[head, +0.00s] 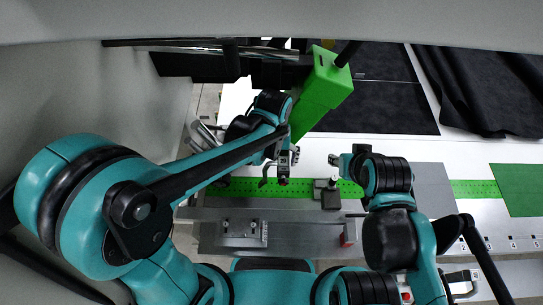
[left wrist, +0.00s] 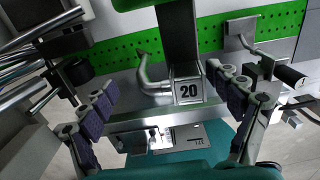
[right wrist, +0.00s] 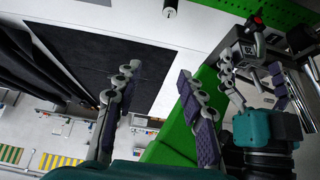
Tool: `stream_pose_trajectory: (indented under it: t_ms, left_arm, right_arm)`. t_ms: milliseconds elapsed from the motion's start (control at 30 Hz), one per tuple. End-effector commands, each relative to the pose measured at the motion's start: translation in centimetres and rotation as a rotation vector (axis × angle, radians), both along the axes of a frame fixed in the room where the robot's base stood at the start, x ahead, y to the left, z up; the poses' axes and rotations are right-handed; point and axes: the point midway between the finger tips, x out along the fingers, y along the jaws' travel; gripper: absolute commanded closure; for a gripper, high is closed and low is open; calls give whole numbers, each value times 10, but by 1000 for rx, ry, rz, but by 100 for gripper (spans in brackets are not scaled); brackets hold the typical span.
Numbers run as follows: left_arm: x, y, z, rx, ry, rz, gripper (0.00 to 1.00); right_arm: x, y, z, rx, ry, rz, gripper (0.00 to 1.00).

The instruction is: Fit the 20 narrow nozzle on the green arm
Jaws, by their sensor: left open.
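The green arm (head: 325,88) reaches over the worktable, and a dark post (left wrist: 178,35) comes down from it. The nozzle block marked 20 (left wrist: 188,91) is at the lower end of this post, with a curved metal tube (left wrist: 148,72) at its left; they appear to meet, but I cannot tell how firmly. My left gripper (head: 275,174) is open, its fingers apart on either side of the block without visible contact. It also shows in the right wrist view (right wrist: 254,80). My right gripper (right wrist: 158,95) is open and empty, right of the left one in the head view.
A green perforated strip (head: 475,189) runs along the table. A grey block with a handle (head: 328,192) and a red-ended clamp (head: 348,236) stand nearby. Dark cloth (head: 480,90) lies at the back right. A numbered strip (head: 512,243) is at the lower right.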

Motion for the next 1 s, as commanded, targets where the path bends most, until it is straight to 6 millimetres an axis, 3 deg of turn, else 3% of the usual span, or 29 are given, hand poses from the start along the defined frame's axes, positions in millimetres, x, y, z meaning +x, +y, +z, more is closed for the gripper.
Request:
stream_pose_trajectory:
  t_ms: [167, 400, 600, 1000]
  left_arm:
    - [0, -3, 21, -9, -2, -13, 10]
    - [-2, 4, 74, -8, -4, -5, 10]
    - [-3, 7, 108, -8, -5, -2, 10]
    - [-3, 9, 121, -7, -5, 0, 10]
  right_arm:
    - [0, 0, 0, 0, 0, 0, 60]
    - [0, 0, 0, 0, 0, 0, 60]
    - [0, 0, 1, 0, 0, 0, 60]
    - [0, 0, 1, 0, 0, 0, 60]
